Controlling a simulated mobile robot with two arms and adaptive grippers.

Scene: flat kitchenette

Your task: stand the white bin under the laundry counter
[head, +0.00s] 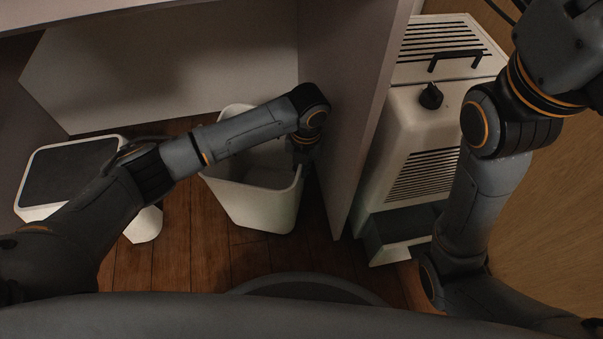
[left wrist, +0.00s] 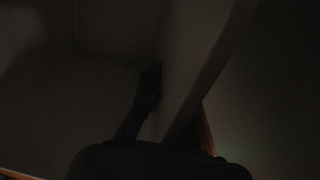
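The white bin (head: 255,205) is open-topped and stands on the wooden floor, upright or nearly so, under the laundry counter (head: 345,100), close to its right side panel. My left arm reaches across the bin from the left. My left gripper (head: 301,152) points down at the bin's right rim, mostly hidden behind the wrist. In the dark left wrist view, one dark finger (left wrist: 149,88) lies against the inside of the bin's wall (left wrist: 185,65). The other finger is hidden, so I cannot tell whether it closes on the rim. My right gripper is not in view.
A white box-like bin with a dark lid (head: 70,172) stands left under the counter. A white slatted appliance (head: 420,140) with a black handle stands right of the side panel, near my right arm. Bare wooden floor (head: 178,235) lies between the two bins.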

